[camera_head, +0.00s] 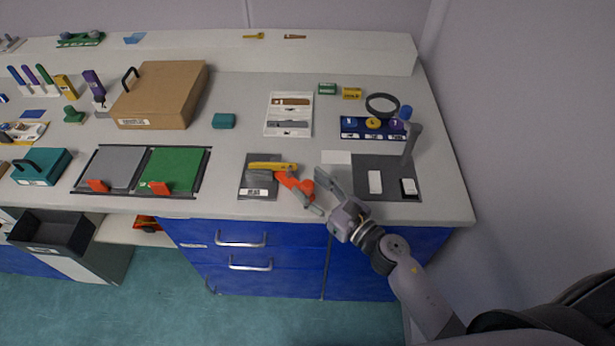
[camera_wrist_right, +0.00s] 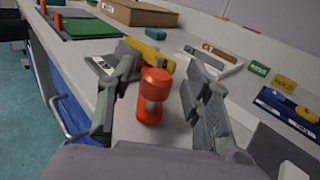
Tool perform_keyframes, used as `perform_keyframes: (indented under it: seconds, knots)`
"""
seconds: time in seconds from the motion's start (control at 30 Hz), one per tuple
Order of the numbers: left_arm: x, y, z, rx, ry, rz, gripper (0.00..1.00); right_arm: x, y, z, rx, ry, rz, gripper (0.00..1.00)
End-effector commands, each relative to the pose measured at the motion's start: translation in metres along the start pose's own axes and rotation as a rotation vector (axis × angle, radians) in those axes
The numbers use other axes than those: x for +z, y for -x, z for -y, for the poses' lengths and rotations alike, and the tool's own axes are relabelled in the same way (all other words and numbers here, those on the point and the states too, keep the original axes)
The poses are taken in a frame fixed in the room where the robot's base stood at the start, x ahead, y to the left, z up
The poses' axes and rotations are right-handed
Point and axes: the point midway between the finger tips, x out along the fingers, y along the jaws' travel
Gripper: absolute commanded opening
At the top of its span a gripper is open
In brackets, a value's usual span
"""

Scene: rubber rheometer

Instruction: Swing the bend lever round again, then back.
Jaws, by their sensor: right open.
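The bend lever (camera_head: 287,179) is orange-red and sits at the right side of a grey bending plate (camera_head: 256,190) near the bench front. A yellow bar (camera_head: 272,166) lies across the back of the plate. The lever's round-topped red knob (camera_wrist_right: 152,95) stands upright in the right wrist view, between the two fingers in the picture. My right gripper (camera_head: 318,194) is open, beside the lever's right end. In the wrist view its fingers (camera_wrist_right: 160,80) show gaps on both sides of the knob. My left gripper is not in view.
Right of my gripper is a dark mat (camera_head: 388,186) with white blocks and a grey post (camera_head: 411,143). Behind the lever is a white tray (camera_head: 289,100) with tools. Left are grey and green panels (camera_head: 172,171) with orange handles. The bench between the plate and the panels is clear.

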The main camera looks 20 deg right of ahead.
Motion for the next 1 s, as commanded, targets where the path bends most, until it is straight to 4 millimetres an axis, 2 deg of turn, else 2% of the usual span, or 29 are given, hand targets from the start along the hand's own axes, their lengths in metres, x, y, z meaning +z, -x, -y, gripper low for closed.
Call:
perform_keyframes:
  seconds: [0.2, 0.47, 1.0]
  knots:
    - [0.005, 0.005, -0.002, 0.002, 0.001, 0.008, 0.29, 0.0, -0.016, -0.001, 0.001, 0.0, 0.0, 0.46]
    - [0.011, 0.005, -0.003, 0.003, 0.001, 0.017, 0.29, 0.0, -0.017, -0.001, 0.001, -0.001, 0.0, 0.46]
    - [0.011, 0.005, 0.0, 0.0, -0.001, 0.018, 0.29, 0.0, -0.017, -0.001, 0.001, -0.001, 0.0, 0.11]
